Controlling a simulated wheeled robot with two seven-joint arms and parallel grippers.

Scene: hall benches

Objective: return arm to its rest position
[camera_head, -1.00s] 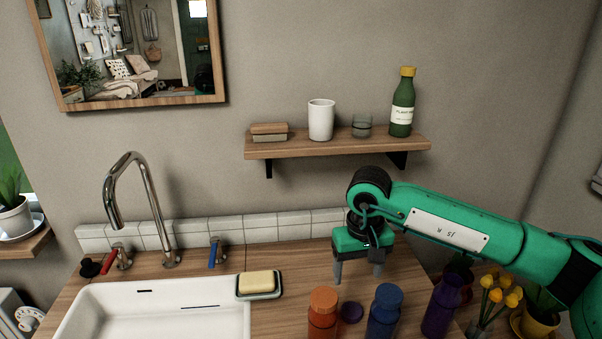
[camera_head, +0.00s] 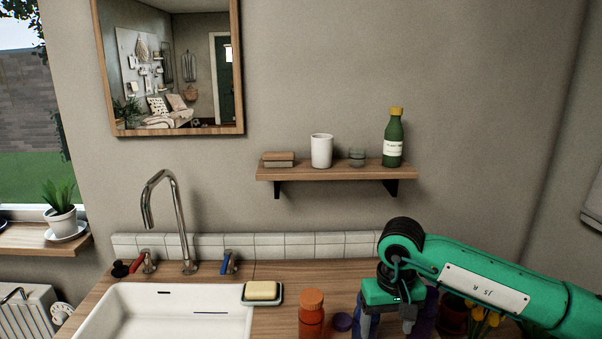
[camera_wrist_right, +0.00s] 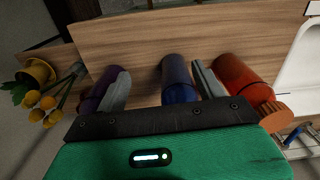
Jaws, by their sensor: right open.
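My right arm comes in from the right in the head view. Its green right gripper (camera_head: 389,322) points down over the counter, open and empty. It hides much of the blue bottle (camera_head: 362,322) and the purple bottle (camera_head: 428,312) in that view. In the right wrist view the two grey fingers are spread apart. The blue bottle (camera_wrist_right: 178,82) shows in the gap between them, the purple bottle (camera_wrist_right: 98,92) beside one finger and the orange bottle (camera_wrist_right: 240,78) beside the other. I cannot tell how far the fingertips are from the bottles. My left gripper is not in view.
A soap dish (camera_head: 249,300) sits beside the white sink (camera_head: 125,298). A wall shelf (camera_head: 340,172) holds a cup and green bottle. Yellow flowers (camera_wrist_right: 45,102) stand beyond the purple bottle.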

